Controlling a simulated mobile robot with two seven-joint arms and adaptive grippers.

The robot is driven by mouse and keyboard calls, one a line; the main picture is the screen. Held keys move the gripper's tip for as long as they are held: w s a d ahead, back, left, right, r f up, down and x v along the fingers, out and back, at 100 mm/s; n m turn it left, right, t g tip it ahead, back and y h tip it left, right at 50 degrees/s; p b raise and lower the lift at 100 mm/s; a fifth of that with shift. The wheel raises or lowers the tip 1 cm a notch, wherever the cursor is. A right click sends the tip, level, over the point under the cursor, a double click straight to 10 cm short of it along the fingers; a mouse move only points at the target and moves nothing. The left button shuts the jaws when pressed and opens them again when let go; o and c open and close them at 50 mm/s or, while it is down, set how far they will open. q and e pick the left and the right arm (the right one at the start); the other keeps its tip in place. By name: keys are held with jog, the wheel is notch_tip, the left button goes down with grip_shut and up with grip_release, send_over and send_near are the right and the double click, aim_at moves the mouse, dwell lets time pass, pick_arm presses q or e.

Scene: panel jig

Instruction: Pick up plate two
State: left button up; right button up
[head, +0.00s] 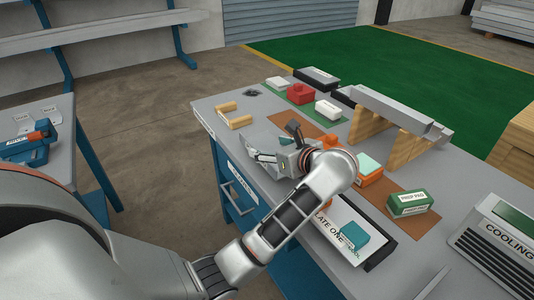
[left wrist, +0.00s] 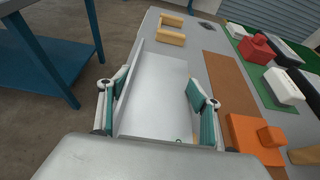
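A plain grey metal plate (left wrist: 160,85), with a raised lip along its left side, lies near the table's left edge. It also shows in the head view (head: 258,143), partly covered by my gripper. No label on it is readable, so I cannot tell its number. My left gripper (head: 278,158) is low over the plate. In the left wrist view its teal-padded fingers (left wrist: 158,108) are wide apart, one at each long side of the plate. I cannot tell whether the pads touch it. My right gripper is out of view.
A white area lettered "LATE ONE" (head: 325,228) carries a teal block (head: 353,236). Wooden blocks (head: 235,115) stand beyond the plate. A grey beam on wooden supports (head: 402,148), a green prep pad box (head: 409,203) and a cooling unit (head: 497,240) stand to the right.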

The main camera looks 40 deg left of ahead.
pick_arm(q)
jog(key=shift+f, duration=0.15)
grip_shut()
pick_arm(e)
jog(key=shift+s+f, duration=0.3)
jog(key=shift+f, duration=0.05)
